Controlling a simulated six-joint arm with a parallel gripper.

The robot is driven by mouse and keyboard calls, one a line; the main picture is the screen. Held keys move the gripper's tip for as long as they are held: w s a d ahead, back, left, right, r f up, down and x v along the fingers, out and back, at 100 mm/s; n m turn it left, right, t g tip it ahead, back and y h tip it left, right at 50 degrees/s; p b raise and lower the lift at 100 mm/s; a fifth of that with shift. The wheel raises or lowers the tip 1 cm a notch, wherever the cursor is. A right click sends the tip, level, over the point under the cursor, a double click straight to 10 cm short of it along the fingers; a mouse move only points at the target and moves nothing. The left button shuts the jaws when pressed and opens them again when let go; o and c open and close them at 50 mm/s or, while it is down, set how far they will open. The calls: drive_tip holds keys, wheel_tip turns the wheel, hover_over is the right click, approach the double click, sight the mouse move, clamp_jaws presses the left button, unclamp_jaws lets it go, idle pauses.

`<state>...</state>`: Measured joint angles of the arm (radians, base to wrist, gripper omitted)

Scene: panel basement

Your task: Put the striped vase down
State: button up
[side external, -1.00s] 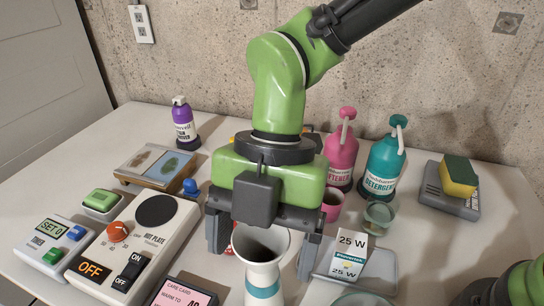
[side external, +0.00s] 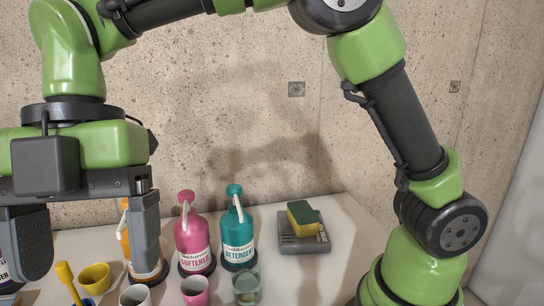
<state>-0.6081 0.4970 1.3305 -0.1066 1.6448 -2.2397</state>
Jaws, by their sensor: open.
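The striped vase cannot be made out for certain now; the lower part of the table is out of the picture. A pale round rim (side external: 135,296) shows at the bottom edge, and I cannot tell whether it is a cup or the vase. My gripper (side external: 88,258) is at the left of the side external view, raised in front of the table. Its two fingers are spread wide apart with nothing between them.
A pink softener bottle (side external: 195,245), a teal detergent bottle (side external: 238,235) and an orange bottle (side external: 128,235) stand along the back. A yellow cup (side external: 95,279), pink cup (side external: 195,291) and glass (side external: 246,287) stand in front.

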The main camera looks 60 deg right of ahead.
drive_tip(key=s+d+r+m+t, duration=0.2)
drive_tip(key=d+r+m+t, duration=0.3)
drive_tip(key=d+m, duration=0.85)
drive_tip(key=s+d+f+m+t+h, duration=0.1)
drive_tip(key=s+d+m+t, duration=0.4)
drive_tip(key=m, duration=1.1)
drive_tip(key=shift+s+d+f+m, duration=0.35)
drive_tip(key=shift+s+d+f, duration=0.25)
drive_tip(key=shift+s+d, duration=1)
drive_tip(key=shift+w, duration=0.1)
